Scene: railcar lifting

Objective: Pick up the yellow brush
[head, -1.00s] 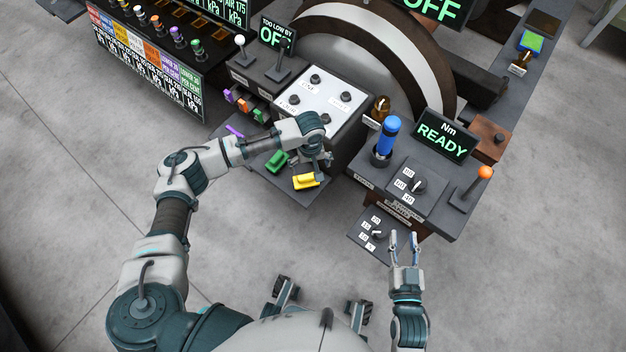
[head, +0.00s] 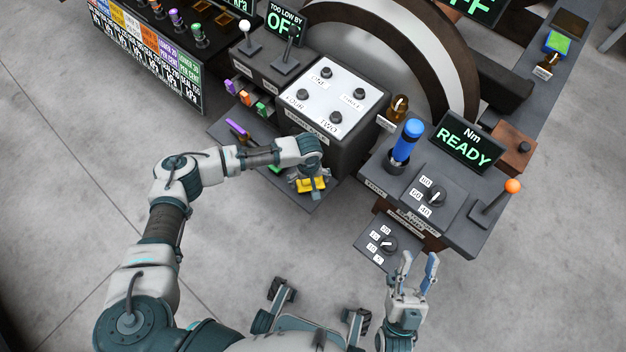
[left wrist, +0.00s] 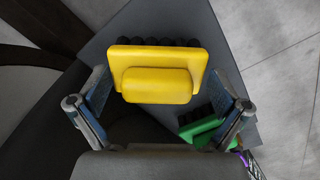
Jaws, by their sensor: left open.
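The yellow brush (head: 312,184) lies on a low dark shelf (head: 318,204) below the white-topped box. In the left wrist view the yellow brush (left wrist: 157,72) shows its block and raised handle, with dark bristles along its far edge. My left gripper (head: 309,182) is directly over the brush and partly hides it. In the left wrist view my left gripper (left wrist: 164,108) is open, its fingers on either side of the brush's near part, with gaps between. My right gripper (head: 416,270) is open and empty in front of the small dial panel.
A green brush (left wrist: 202,130) lies close beside the left gripper's right finger. A purple brush (head: 237,129) lies farther left on the shelf. The white-topped box (head: 331,94) with black knobs stands just behind. A console with a blue handle (head: 406,140) stands right.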

